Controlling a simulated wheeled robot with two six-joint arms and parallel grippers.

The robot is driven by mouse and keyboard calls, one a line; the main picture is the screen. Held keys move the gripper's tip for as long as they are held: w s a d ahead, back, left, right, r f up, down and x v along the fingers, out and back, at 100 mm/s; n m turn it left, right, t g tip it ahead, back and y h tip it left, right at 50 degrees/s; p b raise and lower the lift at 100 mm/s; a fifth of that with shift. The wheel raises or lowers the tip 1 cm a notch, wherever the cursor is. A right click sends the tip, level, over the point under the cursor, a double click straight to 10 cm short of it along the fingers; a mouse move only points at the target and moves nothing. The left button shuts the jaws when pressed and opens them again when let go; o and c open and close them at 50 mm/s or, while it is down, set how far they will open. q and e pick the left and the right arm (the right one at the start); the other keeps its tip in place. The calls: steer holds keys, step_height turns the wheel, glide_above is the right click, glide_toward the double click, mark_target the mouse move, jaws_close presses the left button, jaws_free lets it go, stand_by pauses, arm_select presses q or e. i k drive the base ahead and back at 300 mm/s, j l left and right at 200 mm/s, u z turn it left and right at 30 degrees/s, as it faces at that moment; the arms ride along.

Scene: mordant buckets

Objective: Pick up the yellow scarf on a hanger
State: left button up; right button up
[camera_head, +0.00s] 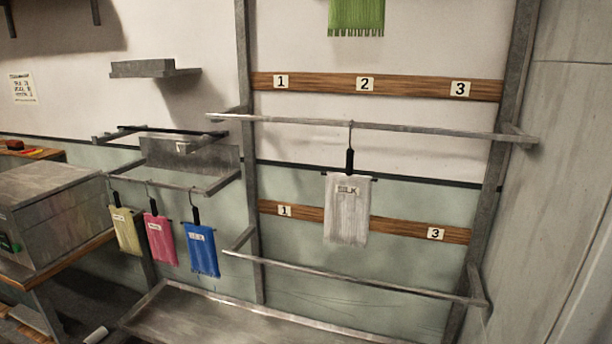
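The yellow scarf (126,231) hangs on a dark hanger from a low rail (160,181) at the left. It is the leftmost of three scarves there and carries a small pale label. Its hanger hook goes up to the rail. A pink scarf (160,240) hangs just to its right, and a blue scarf (202,250) hangs further right on the same rail. Neither of my grippers shows in the head view.
A white scarf (347,212) hangs from the upper rail (400,129) of a grey frame; a green scarf (356,14) hangs above. A lower rail (350,278) is empty. A grey metal box (45,215) stands on a bench close left of the yellow scarf.

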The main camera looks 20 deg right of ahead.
mark_target(121, 217)
steer(key=i+j+z, duration=0.2)
steer(key=i+j, duration=0.65)
steer(key=j, duration=0.1)
